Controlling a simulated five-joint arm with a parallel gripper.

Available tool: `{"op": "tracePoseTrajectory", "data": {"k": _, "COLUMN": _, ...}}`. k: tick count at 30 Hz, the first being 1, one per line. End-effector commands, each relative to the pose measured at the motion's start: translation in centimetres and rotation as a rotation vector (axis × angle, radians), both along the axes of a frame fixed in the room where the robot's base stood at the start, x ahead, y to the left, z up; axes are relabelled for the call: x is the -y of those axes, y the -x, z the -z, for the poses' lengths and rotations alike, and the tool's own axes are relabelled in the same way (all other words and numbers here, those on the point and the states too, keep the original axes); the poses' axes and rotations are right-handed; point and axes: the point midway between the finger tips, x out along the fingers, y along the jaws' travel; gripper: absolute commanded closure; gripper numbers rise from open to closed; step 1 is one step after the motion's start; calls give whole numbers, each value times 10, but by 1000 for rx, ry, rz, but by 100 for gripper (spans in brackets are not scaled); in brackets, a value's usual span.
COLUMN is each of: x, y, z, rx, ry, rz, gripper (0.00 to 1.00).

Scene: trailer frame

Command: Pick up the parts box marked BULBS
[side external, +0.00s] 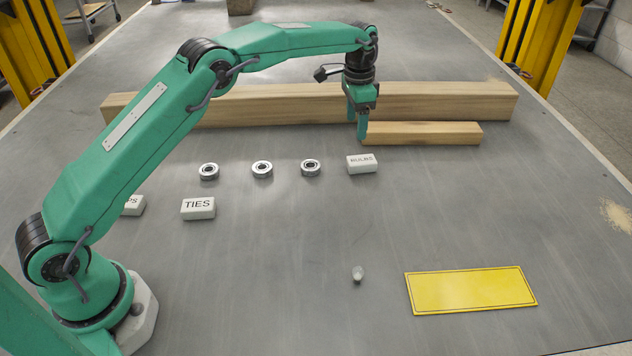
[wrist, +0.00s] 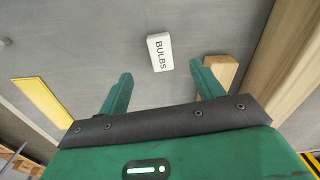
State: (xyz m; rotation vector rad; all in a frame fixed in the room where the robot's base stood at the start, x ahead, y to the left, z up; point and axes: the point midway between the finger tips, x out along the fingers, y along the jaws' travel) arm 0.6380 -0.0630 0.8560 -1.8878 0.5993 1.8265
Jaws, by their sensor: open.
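The white parts box marked BULBS (side external: 361,164) lies on the grey table in the side view, just in front of the short wooden block. My gripper (side external: 362,137) points down above and behind the box, close to the left end of the short block. Its two fingers show apart and empty in the wrist view (wrist: 162,72). It does not touch the box.
A long wooden beam (side external: 440,101) and a short wooden block (side external: 422,133) lie behind the box. Three metal bearings (side external: 262,169) are to its left. A TIES box (side external: 198,208) and a partly hidden box (side external: 134,205) lie further left. A yellow plate (side external: 470,290) is front right.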

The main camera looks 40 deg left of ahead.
Motion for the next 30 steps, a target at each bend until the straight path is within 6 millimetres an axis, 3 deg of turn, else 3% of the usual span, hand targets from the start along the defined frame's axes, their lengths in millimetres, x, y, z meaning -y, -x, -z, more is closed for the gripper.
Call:
{"op": "tracePoseTrajectory", "data": {"k": 3, "x": 3, "y": -7, "z": 21, "rx": -19, "ry": -2, "rz": 24, "gripper": 34}}
{"op": "tracePoseTrajectory", "data": {"k": 7, "x": 5, "y": -11, "z": 33, "rx": -28, "ry": -3, "rz": 40, "gripper": 34}}
{"op": "tracePoseTrajectory", "data": {"k": 30, "x": 6, "y": -11, "z": 64, "rx": -32, "ry": -4, "rz": 45, "gripper": 34}}
